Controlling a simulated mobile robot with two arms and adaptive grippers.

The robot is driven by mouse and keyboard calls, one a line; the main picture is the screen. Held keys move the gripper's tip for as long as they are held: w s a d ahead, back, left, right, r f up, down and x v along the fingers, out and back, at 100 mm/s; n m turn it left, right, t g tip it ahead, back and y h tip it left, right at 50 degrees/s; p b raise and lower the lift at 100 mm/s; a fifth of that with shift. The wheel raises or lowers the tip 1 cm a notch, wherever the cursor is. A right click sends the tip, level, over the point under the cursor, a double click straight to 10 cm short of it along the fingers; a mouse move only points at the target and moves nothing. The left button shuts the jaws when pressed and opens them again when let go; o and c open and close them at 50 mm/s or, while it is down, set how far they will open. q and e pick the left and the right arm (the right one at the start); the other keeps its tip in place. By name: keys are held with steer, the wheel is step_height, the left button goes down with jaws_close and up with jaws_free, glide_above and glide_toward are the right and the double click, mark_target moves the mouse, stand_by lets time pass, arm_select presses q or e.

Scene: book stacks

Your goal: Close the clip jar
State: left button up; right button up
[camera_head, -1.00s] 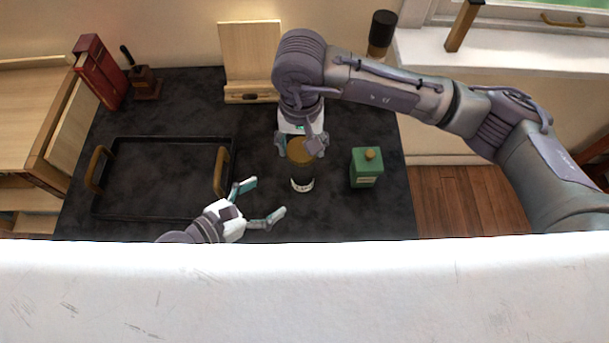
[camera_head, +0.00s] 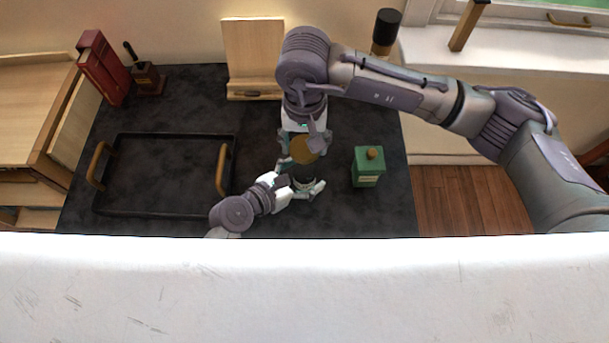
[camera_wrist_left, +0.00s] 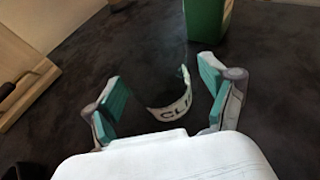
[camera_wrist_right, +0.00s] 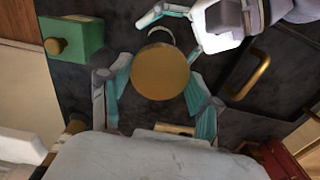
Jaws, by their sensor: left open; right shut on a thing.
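The clip jar (camera_head: 303,179) is dark, with a white label (camera_wrist_left: 172,100) partly reading "CLI" in the left wrist view. It stands on the dark tabletop. My left gripper (camera_head: 302,174) is open, with a finger on either side of the jar. My right gripper (camera_head: 304,151) reaches down from the back and is shut on the round golden-brown lid (camera_wrist_right: 160,72), over the jar. I cannot tell whether the lid touches the jar's rim; the lid and fingers hide it.
A green box-shaped container (camera_head: 367,168) with a gold knob stands close to the right of the jar. A black tray (camera_head: 165,214) with wooden handles lies to the left. A wooden stand (camera_head: 253,55) is at the back. A stamp-like item (camera_head: 147,80) and red books (camera_head: 103,68) stand back left.

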arm_select(q)
jaws_close()
arm_select(e)
steer(key=shift+f, duration=2.5)
steer(key=shift+f, duration=0.9)
steer(key=shift+f, duration=0.6)
